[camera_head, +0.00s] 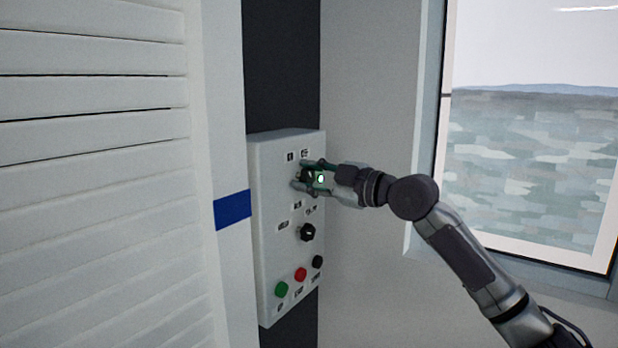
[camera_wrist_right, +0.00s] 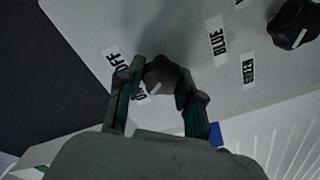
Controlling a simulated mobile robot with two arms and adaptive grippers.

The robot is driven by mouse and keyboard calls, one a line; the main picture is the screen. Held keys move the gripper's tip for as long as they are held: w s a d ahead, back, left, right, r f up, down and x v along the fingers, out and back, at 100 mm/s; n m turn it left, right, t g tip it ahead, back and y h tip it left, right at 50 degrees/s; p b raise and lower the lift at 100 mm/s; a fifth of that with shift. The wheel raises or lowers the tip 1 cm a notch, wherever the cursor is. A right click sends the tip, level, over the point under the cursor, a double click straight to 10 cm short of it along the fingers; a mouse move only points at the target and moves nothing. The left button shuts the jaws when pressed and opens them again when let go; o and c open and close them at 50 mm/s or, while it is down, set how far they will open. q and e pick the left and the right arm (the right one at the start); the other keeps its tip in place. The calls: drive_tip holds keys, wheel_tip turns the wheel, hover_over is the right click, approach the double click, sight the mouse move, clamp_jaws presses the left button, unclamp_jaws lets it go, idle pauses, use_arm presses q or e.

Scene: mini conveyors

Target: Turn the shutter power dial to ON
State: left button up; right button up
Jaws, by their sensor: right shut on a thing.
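The shutter control panel (camera_head: 270,220) is a pale box on the wall. Its upper black dial (camera_head: 305,175) is between the fingers of my right gripper (camera_head: 307,178), which is shut on it. In the right wrist view the two fingers (camera_wrist_right: 158,90) sit on either side of the dial (camera_wrist_right: 162,72), whose white mark (camera_wrist_right: 155,88) shows near its lower edge. The OFF label (camera_wrist_right: 116,62) is left of the dial. The ON label (camera_wrist_right: 140,92) is partly hidden behind a finger. The exact pointer direction is hard to tell. My left gripper is out of view.
A second black dial (camera_head: 307,232) sits lower on the panel, by BLUE (camera_wrist_right: 217,42) and GREEN (camera_wrist_right: 248,70) labels. Below are green (camera_head: 281,289), red (camera_head: 300,274) and black (camera_head: 318,262) buttons. A slatted shutter (camera_head: 95,190) stands left, a window (camera_head: 535,150) right.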

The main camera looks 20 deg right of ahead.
drive_tip(key=o, duration=1.2)
drive_tip(key=shift+c, duration=0.2)
drive_tip(key=v, duration=1.2)
